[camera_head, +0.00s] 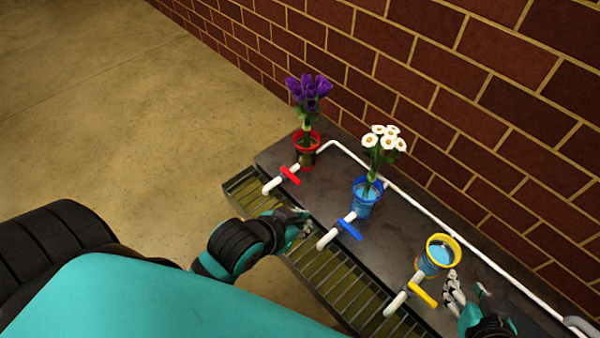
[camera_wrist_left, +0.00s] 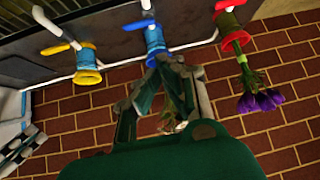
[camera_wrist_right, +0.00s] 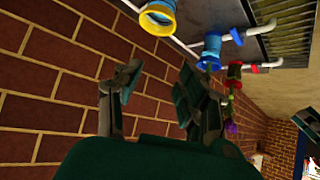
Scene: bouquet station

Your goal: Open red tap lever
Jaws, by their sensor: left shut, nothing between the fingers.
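The red tap lever (camera_head: 290,175) sits across its white tap pipe, in front of the red pot (camera_head: 306,155) with purple flowers (camera_head: 309,92). In the left wrist view the lever (camera_wrist_left: 229,4) is at the top edge, and in the right wrist view the lever (camera_wrist_right: 254,68) is small. My left gripper (camera_head: 303,224) is shut and empty, right of and nearer than the red lever, close to the blue lever and apart from the red one. My right gripper (camera_head: 452,286) is beside the yellow pot; its fingers (camera_wrist_right: 155,85) are spread with nothing between them.
The blue lever (camera_head: 349,230) and yellow lever (camera_head: 424,295) sit on neighbouring taps. The blue pot (camera_head: 363,202) holds white flowers (camera_head: 384,139); the yellow pot (camera_head: 427,263) holds only water. A slatted drain tray (camera_head: 240,187) runs along the front. A brick wall (camera_head: 480,80) stands behind.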

